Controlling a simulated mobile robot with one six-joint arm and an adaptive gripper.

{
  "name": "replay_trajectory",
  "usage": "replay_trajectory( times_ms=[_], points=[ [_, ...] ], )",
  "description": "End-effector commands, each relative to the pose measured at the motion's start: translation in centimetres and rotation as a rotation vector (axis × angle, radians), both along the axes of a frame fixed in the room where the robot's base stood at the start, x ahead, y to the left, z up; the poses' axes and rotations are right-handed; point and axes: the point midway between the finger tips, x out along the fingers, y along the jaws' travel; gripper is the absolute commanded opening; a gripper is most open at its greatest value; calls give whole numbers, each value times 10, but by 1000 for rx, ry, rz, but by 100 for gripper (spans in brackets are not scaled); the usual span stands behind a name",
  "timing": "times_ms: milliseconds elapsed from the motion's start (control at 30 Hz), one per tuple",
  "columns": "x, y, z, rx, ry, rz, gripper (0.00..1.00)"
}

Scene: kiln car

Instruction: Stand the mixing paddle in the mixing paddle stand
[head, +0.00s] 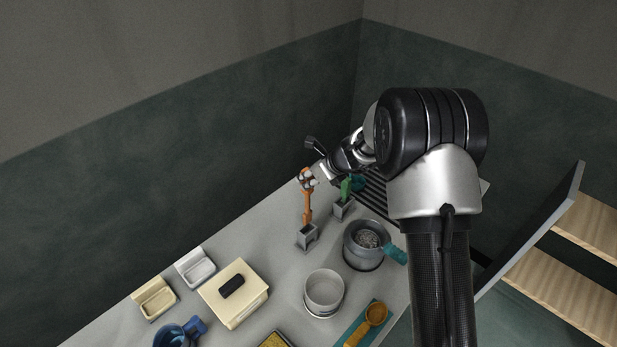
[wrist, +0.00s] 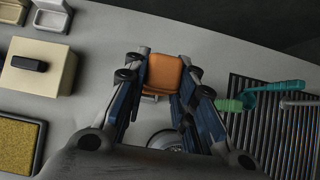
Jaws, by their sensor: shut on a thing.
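The orange tool, which I take for the mixing paddle (head: 307,205), hangs upright with its top in my gripper (head: 307,179). Its lower end meets the top of a small grey stand (head: 306,238) in the head view; I cannot tell whether it is inside the opening or just above it. In the wrist view the orange end (wrist: 162,72) sits between the two fingers of my gripper (wrist: 162,82), which are shut on it. The stand is mostly hidden below it there.
A second grey stand (head: 343,209) with a green tool (head: 346,188) is close behind to the right. A grey pot (head: 362,250) with a teal handle and a pale bowl (head: 324,291) stand nearby. A cream box (head: 234,294) lies front left. A dark slatted rack (wrist: 275,125) is at right.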

Motion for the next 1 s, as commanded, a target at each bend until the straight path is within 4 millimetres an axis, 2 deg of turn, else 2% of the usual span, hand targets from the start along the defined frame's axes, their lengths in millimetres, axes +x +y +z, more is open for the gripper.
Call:
replay_trajectory(
  times_ms=[267, 1000],
  points=[
    [0, 0, -17, 0, 0, 0, 0],
    [0, 0, -90, 0, -1, -1, 0]
  ],
)
